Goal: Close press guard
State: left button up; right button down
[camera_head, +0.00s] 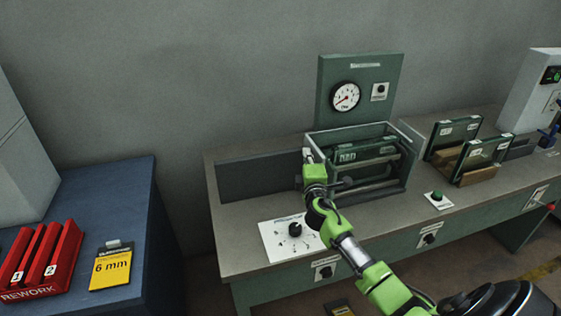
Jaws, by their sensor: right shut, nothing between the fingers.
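The press (385,193) stands on the bench below a green panel with a dial gauge (346,96). It is an open-fronted box with pale upper edges, round bars and a dark green labelled frame (362,153) inside. Which part is its guard, and how far it is open, I cannot make out clearly. My right gripper (307,155) is shut and empty at the press's left front corner, pointing up and away. Whether it touches the press edge I cannot tell. My green right arm hides part of the lower left of the press. My left gripper is out of view.
A green button (437,196) sits right of the press. A red REWORK rack (48,262) and a yellow 6 mm sign (111,269) are on the blue cabinet.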

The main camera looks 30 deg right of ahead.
jog(key=d, duration=0.2)
jog(key=s+d, duration=0.1)
jog(key=d, duration=0.1)
jog(key=shift+s+d, duration=0.2)
jog(key=shift+d, duration=0.15)
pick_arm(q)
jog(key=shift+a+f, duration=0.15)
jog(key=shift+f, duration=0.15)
pick_arm(e)
jog(key=shift+d, duration=0.15)
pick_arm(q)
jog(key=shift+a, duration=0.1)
pick_arm(e)
jog(key=shift+r, duration=0.1)
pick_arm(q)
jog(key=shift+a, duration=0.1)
